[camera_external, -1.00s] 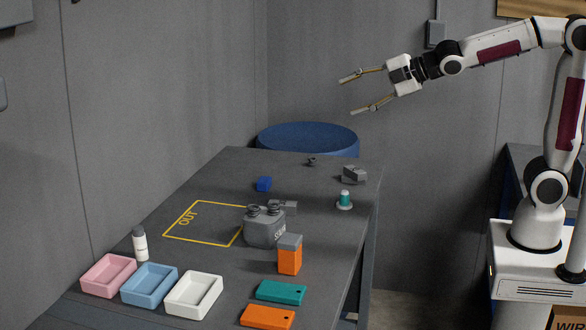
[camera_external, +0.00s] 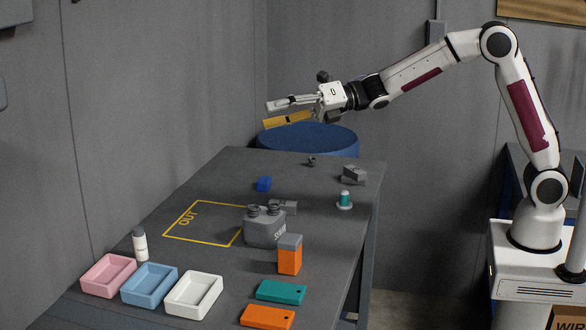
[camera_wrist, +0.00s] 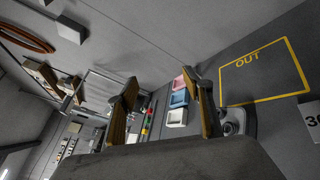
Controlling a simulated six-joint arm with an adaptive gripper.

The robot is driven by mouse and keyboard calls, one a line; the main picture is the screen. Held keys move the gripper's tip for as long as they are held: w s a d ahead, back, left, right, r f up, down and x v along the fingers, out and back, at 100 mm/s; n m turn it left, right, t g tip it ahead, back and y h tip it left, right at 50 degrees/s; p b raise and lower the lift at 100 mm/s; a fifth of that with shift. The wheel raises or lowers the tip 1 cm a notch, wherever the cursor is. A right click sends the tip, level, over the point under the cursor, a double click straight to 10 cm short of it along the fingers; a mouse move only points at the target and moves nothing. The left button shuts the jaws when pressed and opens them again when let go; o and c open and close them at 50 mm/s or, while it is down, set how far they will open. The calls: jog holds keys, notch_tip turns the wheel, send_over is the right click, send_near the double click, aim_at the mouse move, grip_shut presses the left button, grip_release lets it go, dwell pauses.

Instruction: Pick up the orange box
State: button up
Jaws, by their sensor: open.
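The orange box (camera_external: 289,258) stands upright on the dark table in the external view, with a grey top. It stands in front of the grey scale-like device and behind the teal flat piece. My gripper (camera_external: 267,114) is open and empty, high above the far end of the table, well away from the box. In the wrist view my gripper's two fingers (camera_wrist: 166,105) stand apart with nothing between them. I cannot make out the orange box in the wrist view.
Pink (camera_external: 109,275), blue (camera_external: 149,285) and white (camera_external: 194,294) trays sit at the front left by a white bottle (camera_external: 140,244). Teal (camera_external: 281,292) and orange (camera_external: 267,317) flat pieces lie in front. The grey device (camera_external: 264,231) stands close to the box. The yellow OUT outline (camera_external: 180,237) is empty.

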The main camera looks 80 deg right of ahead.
jog(key=a+f+n+g+y, duration=0.55)
jog(key=a+f+n, duration=0.25)
jog(key=n, duration=0.2)
jog(key=s+a+f+n+g+y, duration=0.3)
jog(key=s+f+n+g, duration=0.4)
jog(key=f+n, duration=0.3)
jog(key=shift+s+a+g, duration=0.35)
jog(key=shift+s+a, duration=0.15)
jog(key=shift+s, duration=0.2)
jog(key=shift+f+y, duration=0.2)
jog(key=shift+y, duration=0.05)
send_near(290, 243)
jog(key=shift+w+a+f, duration=0.15)
jog(key=shift+w+a, duration=0.05)
jog(key=shift+a, duration=0.4)
jog(key=shift+w+a+f, duration=0.15)
jog(key=shift+w+a, duration=0.05)
jog(key=shift+a, duration=0.45)
jog(key=shift+f, duration=0.5)
jog(key=shift+w+a, duration=0.1)
jog(key=shift+a, duration=2.4)
